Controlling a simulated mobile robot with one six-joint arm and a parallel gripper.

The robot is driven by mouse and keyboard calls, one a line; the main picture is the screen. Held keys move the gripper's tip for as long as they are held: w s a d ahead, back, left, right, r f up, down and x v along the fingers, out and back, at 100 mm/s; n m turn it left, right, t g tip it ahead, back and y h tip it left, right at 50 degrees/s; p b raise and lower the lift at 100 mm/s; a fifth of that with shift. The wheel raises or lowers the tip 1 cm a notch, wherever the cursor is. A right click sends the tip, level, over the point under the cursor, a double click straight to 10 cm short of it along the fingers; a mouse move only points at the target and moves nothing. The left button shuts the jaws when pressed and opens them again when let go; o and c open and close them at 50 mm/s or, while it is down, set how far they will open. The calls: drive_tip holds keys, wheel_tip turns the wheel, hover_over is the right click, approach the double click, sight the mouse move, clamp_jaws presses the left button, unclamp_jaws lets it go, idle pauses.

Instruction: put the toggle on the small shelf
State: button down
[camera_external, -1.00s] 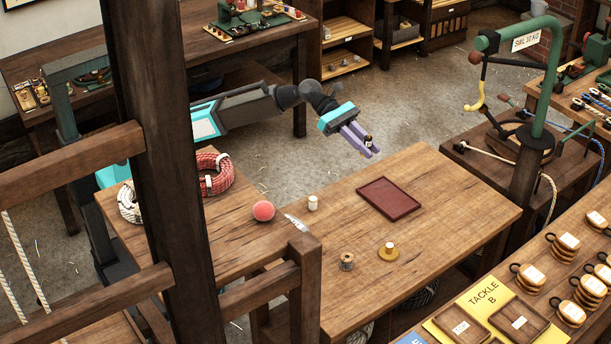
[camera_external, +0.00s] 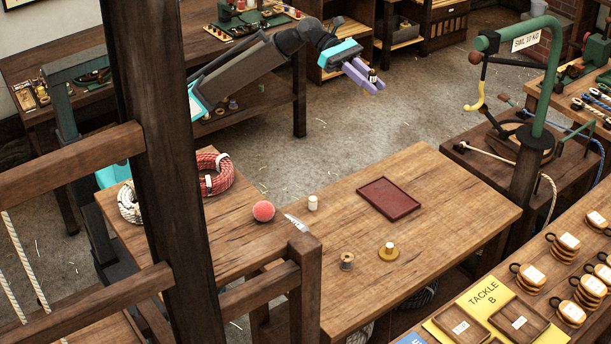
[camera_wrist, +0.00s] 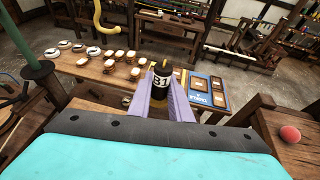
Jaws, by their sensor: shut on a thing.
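My gripper (camera_external: 370,84) is shut on a small dark upright piece with a white label band, which I take to be the toggle (camera_external: 373,74). In the wrist view, the toggle (camera_wrist: 161,82) stands between the two purple fingers, its label facing the camera. It is held in the air, clear of the bench. Wooden shelf units (camera_external: 347,30) stand at the back, beyond my gripper. I cannot tell which shelf is the small one.
A thick post (camera_external: 160,150) blocks part of the outside view. A green crane arm (camera_external: 545,90) stands at right.

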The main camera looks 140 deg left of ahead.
drive_tip(key=w+d+f+m+h+p, duration=0.1)
drive_tip(key=w+d+m+h+p, duration=0.15)
drive_tip(key=d, duration=0.45)
drive_tip(key=w+d+f+m+h+p, duration=0.1)
drive_tip(key=w+d+m+h+p, duration=0.2)
drive_tip(key=d, duration=0.4)
drive_tip(key=d+r+m+g+h+p, duration=0.1)
drive_tip(key=d+m+g+h+p, duration=0.45)
drive_tip(key=d, duration=1.25)
drive_tip(key=d+r+m+g+h+p, duration=0.1)
drive_tip(key=d+m+g+h+p, duration=0.5)
drive_tip(key=d, duration=1.1)
drive_tip(key=shift+m, duration=0.5)
drive_tip(key=f, duration=0.3)
drive_tip(key=f+p, duration=0.1)
drive_tip(key=f, duration=0.1)
drive_tip(key=shift+s+d, duration=0.25)
drive_tip(key=shift+f+p, duration=0.9)
drive_tip(key=shift+f, duration=2.2)
drive_tip(key=shift+f+p, duration=0.55)
drive_tip(key=shift+f, duration=1.3)
